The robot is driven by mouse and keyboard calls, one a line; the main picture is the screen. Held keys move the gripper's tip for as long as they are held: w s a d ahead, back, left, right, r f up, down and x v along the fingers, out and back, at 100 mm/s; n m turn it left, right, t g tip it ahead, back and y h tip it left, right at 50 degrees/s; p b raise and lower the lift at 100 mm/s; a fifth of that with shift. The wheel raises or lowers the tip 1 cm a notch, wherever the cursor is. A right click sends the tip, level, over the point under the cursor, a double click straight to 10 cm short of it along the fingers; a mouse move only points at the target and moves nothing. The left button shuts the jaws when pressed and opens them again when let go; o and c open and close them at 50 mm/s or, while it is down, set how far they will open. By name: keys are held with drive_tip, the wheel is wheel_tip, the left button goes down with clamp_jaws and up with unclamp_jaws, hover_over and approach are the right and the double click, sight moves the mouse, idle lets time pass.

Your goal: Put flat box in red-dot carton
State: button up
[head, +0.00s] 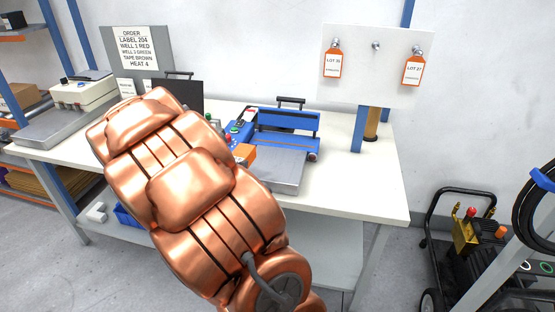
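I cannot make out a flat box or a carton with a red dot in the head view. My copper-coloured arm (190,190) fills the middle of the view and hides part of the workbench behind it. My gripper does not show. A small orange item (244,154) shows just right of my arm, partly covered by it; I cannot tell what it is.
A white workbench (375,195) carries a blue machine with a grey plate (285,170) and, at left, a white device (83,91). A sign board (137,50) and a tag board (375,85) stand behind. A wheeled machine (470,240) is at right. The bench's right end is clear.

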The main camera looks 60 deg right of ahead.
drive_tip(key=s+d+f+m+g, duration=0.1)
drive_tip(key=s+d+m+g, duration=0.2)
drive_tip(key=s+d, duration=0.45)
drive_tip(key=p, duration=0.4)
hover_over(276, 159)
drive_tip(key=a, duration=0.1)
drive_tip(key=shift+s+a+f, duration=0.2)
drive_tip(key=shift+s+f, duration=0.05)
drive_tip(key=shift+f, duration=0.35)
drive_tip(key=shift+w+d+f, duration=0.25)
drive_tip(key=shift+d, duration=0.35)
drive_tip(key=shift+f+p, duration=0.7)
drive_tip(key=shift+f, duration=1)
drive_tip(key=shift+f, duration=0.1)
drive_tip(key=o, duration=1.4)
drive_tip(key=shift+a, duration=0.1)
drive_tip(key=b+v, duration=0.2)
drive_tip(key=v, duration=1)
drive_tip(key=shift+w+f, duration=0.1)
drive_tip(key=shift+w, duration=0.1)
